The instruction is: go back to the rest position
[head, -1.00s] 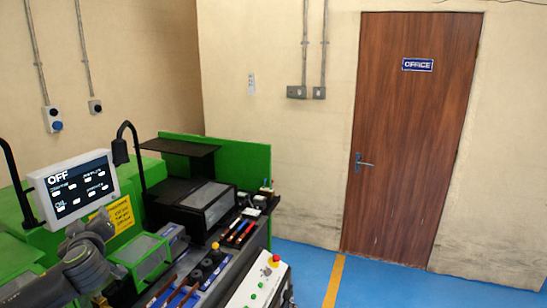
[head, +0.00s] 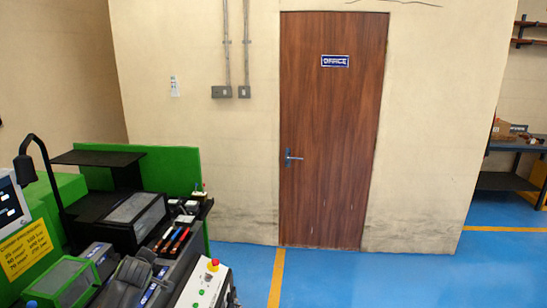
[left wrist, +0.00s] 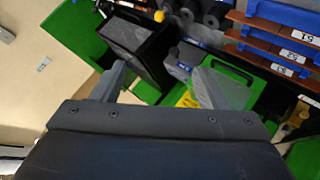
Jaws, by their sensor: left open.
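My left gripper (left wrist: 160,84) is open in the left wrist view, its two grey fingers apart with nothing between them. It is above the green and black bender machine (head: 172,166). In the head view a dark grey part of my left arm shows at the bottom left, over the machine's front. My right gripper is in neither view. The machine's screen (head: 10,205) is cut off at the left edge of the head view.
A control box (head: 205,288) with a red button stands at the machine's front right. Labelled racks (left wrist: 285,45) show in the left wrist view. Blue floor (head: 350,275) lies open before the brown office door (head: 333,130). A workbench (head: 515,165) stands far right.

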